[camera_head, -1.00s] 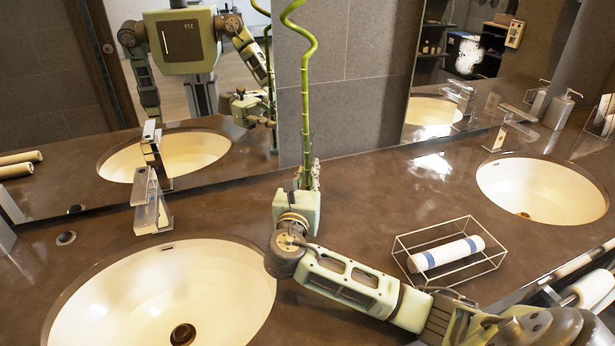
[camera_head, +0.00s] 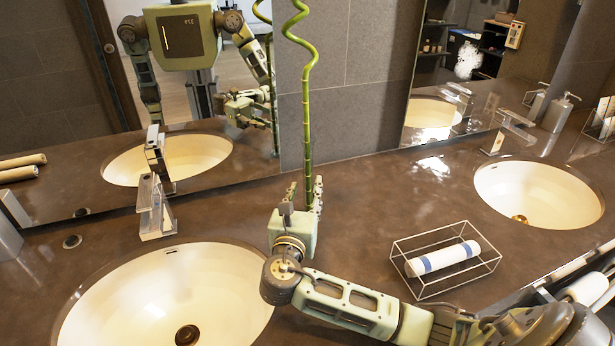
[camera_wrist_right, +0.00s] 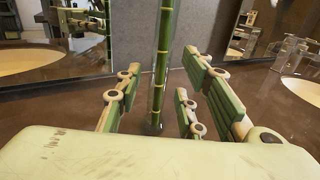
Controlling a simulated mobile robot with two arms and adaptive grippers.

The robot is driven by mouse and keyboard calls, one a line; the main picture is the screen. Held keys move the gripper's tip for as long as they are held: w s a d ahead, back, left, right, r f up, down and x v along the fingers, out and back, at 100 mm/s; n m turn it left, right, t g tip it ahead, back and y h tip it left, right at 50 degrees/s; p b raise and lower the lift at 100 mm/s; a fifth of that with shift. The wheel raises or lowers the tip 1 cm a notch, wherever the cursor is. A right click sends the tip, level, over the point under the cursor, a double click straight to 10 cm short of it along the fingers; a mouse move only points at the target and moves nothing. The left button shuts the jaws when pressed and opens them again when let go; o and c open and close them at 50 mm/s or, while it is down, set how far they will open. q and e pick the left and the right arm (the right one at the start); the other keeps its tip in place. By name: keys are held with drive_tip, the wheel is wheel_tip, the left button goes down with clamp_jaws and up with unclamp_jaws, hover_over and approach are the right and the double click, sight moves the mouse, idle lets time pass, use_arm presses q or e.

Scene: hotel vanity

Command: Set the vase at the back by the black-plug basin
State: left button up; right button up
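The vase is a slim clear glass (camera_wrist_right: 153,127) holding a tall green bamboo stalk (camera_head: 307,120) with a curled top. It stands upright on the counter in front of the grey wall between the mirrors. My right gripper (camera_head: 302,198) is at the stalk's lower part. In the right wrist view its fingers (camera_wrist_right: 158,92) are spread, with the vase and stalk between or just beyond them; contact cannot be told. The left basin (camera_head: 120,310) has a dark drain plug (camera_head: 186,335). The right basin (camera_head: 560,198) has a brass-coloured one (camera_head: 519,218). My left gripper is not in view.
A faucet (camera_head: 155,215) stands behind the left basin, another (camera_head: 508,135) behind the right one. A soap dispenser (camera_head: 560,110) stands at far right. Counter between basins is mostly clear.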

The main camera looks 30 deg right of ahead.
drive_tip(key=p+v, duration=0.3)
drive_tip(key=v, duration=0.4)
drive_tip(key=shift+s+a, duration=0.15)
drive_tip(key=shift+s, duration=0.1)
drive_tip(key=shift+r, duration=0.1)
